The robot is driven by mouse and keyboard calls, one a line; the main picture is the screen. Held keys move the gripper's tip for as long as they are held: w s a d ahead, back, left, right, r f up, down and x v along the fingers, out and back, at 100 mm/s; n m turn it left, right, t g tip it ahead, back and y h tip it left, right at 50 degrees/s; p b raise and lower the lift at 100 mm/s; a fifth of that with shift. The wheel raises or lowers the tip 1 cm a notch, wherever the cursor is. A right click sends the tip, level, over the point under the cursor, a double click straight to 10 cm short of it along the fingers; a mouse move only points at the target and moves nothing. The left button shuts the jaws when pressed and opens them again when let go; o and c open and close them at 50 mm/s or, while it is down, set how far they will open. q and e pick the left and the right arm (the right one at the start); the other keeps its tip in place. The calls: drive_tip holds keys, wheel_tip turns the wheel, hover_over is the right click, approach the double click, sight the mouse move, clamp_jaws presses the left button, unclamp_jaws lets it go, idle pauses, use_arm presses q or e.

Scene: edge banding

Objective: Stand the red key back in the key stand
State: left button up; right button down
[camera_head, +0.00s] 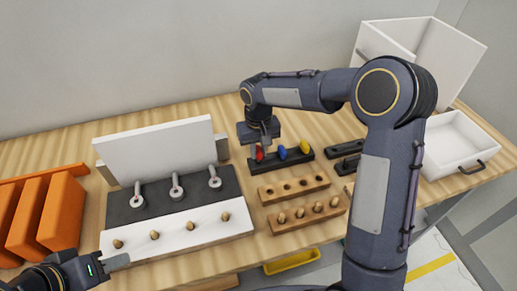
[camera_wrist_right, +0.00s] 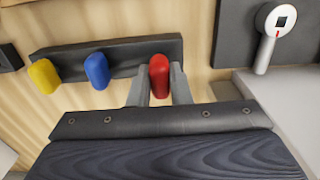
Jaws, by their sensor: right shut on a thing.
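The red key (camera_head: 259,153) is at the left end of the dark key stand (camera_head: 297,158), beside the blue key (camera_head: 282,152) and the yellow key (camera_head: 305,147). My right gripper (camera_head: 264,145) reaches down over the red key. In the right wrist view the red key (camera_wrist_right: 159,76) sits between the two fingers (camera_wrist_right: 158,88), which are shut on it, in front of the stand (camera_wrist_right: 125,57). Whether its lower end is seated in the stand is hidden. My left gripper (camera_head: 118,262) is low at the left, by the white board; its finger opening is unclear.
Two wooden blocks, one with holes (camera_head: 294,188) and one with pegs (camera_head: 306,213), lie in front of the stand. A dark panel with several ring-headed parts (camera_head: 176,189) is to the left. A white tray (camera_head: 460,145) stands at the right. Orange blocks (camera_head: 62,212) fill the far left.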

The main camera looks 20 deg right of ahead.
drive_tip(key=shift+f+b, duration=0.75)
drive_tip(key=shift+f, duration=0.25)
idle(0.8)
drive_tip(key=c, duration=1.3)
unclamp_jaws()
drive_tip(key=shift+o, duration=0.2)
drive_tip(key=shift+r, duration=0.15)
drive_tip(key=shift+r+p, duration=1.85)
drive_tip(key=shift+r, duration=0.55)
